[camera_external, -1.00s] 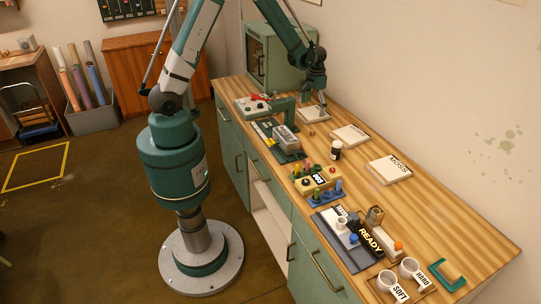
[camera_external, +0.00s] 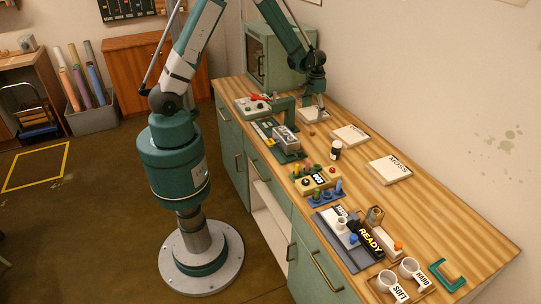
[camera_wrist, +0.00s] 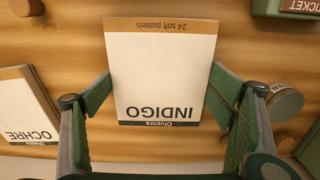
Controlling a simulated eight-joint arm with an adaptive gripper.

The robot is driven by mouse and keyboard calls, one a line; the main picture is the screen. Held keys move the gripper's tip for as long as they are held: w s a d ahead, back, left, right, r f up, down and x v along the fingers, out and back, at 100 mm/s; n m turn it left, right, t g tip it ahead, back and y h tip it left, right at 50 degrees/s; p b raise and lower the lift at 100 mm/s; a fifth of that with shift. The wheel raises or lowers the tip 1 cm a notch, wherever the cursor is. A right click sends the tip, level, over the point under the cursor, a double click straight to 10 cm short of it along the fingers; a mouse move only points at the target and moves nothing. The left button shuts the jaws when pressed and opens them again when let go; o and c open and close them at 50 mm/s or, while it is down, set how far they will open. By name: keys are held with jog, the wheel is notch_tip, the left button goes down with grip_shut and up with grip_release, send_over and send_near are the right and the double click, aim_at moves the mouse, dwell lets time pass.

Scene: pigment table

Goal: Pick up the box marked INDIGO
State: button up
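The box marked INDIGO (camera_wrist: 160,75) is white with a tan band and lies flat on the wooden bench, its lettering upside down in the wrist view. In the external view the same box (camera_external: 307,117) is partly hidden behind my gripper (camera_external: 320,112). My gripper (camera_wrist: 160,80) is open above the box, with its green fingers apart at either side. The fingertips look close to the box's side edges; I cannot tell whether they touch it.
A box marked OCHRE (camera_wrist: 28,112) lies at the left in the wrist view. A round jar (camera_wrist: 285,102) stands at the right.

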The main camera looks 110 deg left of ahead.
aim_at(313, 112)
jog(key=c, duration=0.4)
jog(key=shift+o, duration=0.2)
jog(key=shift+r, duration=0.15)
notch_tip(313, 112, up, 10)
dwell(0.5)
dwell(0.5)
